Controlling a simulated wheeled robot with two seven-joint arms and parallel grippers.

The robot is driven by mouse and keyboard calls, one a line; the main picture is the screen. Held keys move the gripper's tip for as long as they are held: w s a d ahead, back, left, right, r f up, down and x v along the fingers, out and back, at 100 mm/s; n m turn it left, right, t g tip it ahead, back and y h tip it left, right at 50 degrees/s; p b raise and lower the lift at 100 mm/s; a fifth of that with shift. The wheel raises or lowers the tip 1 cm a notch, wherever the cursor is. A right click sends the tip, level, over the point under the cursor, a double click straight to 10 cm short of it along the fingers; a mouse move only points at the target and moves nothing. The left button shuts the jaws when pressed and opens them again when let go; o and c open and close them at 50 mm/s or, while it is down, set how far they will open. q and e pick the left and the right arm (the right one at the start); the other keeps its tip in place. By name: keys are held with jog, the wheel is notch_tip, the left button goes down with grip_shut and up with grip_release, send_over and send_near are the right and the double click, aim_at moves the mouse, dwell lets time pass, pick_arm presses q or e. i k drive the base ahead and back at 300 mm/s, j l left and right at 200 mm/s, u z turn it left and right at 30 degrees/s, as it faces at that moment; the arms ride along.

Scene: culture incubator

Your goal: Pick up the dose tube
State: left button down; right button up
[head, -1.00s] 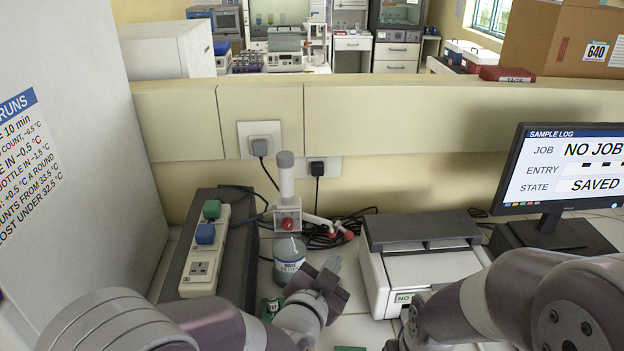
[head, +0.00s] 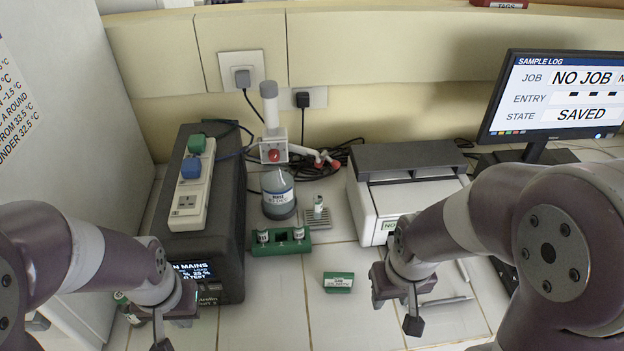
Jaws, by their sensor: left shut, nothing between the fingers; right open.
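A small tube with a pale cap (head: 318,204) stands upright on a grey slotted stand (head: 317,220), right of the labelled bottle. Two similar small tubes sit in a green rack (head: 281,248) in front of that bottle. I cannot tell from the picture which of these is the dose tube. My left gripper (head: 163,344) is shut and empty at the lower left, well away from the tubes. My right gripper (head: 408,308) is open and empty, over the counter in front of the white printer-like device, right of and nearer than the tubes.
A labelled bottle (head: 278,196) stands under a dispenser (head: 271,130). A dark mains unit (head: 226,250) bears a power strip (head: 192,190). A green labelled block (head: 338,282) lies on the tiles. A white device (head: 384,205) and a monitor (head: 556,100) are at right.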

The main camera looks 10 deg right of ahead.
aim_at(317, 198)
jog(key=j+z, duration=0.15)
jog(key=z, duration=0.25)
jog(key=j+z, duration=0.15)
jog(key=z, duration=0.3)
jog(key=j+z, duration=0.1)
jog(key=z, duration=0.3)
jog(key=k+j+z, duration=0.1)
jog(key=z, duration=0.3)
